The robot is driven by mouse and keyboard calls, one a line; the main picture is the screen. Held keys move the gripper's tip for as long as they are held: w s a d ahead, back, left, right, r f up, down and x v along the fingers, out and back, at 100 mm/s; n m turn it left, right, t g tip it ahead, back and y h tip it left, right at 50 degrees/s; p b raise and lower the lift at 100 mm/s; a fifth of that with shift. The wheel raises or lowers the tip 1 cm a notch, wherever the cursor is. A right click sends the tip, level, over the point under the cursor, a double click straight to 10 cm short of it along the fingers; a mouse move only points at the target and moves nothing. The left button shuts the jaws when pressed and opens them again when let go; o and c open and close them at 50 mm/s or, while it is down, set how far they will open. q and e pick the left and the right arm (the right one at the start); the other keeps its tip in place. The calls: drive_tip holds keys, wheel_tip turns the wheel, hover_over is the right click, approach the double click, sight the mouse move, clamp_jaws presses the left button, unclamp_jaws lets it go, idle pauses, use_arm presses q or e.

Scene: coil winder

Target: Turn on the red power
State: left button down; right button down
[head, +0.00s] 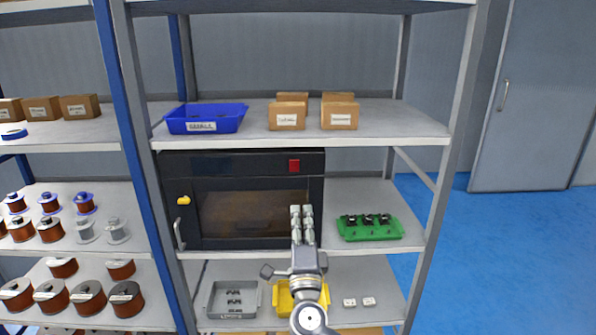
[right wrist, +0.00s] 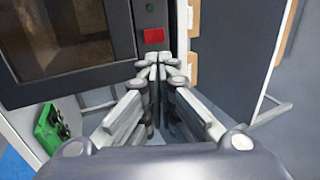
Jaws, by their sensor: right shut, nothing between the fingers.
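A black machine (head: 250,161) with a dark window stands on the middle shelf in the head view. Its red power switch (head: 294,166) is at the top right of its front. In the right wrist view the red switch (right wrist: 153,36) lies just beyond my fingertips, with a small green spot (right wrist: 150,8) near it. My right gripper (head: 302,208) is shut and empty, in front of the machine's right part and below the switch in the head view. Its closed fingertips (right wrist: 160,62) also show in the wrist view; I cannot tell whether they touch the machine. My left gripper is not in view.
A green tray (head: 370,236) with black parts sits right of the machine. A blue bin (head: 206,118) and cardboard boxes (head: 287,118) stand on the shelf above. A grey tray (head: 233,313) and yellow bin (head: 283,299) are below. Wire spools fill the left shelves.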

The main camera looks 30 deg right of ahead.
sight(298, 163)
drive_tip(key=p+x, duration=0.3)
drive_tip(key=x, duration=1.1)
drive_tip(key=shift+w+d+r+p, duration=0.1)
drive_tip(key=shift+w+r+p, duration=0.1)
drive_tip(key=shift+r+p, duration=0.15)
drive_tip(key=shift+f, duration=0.2)
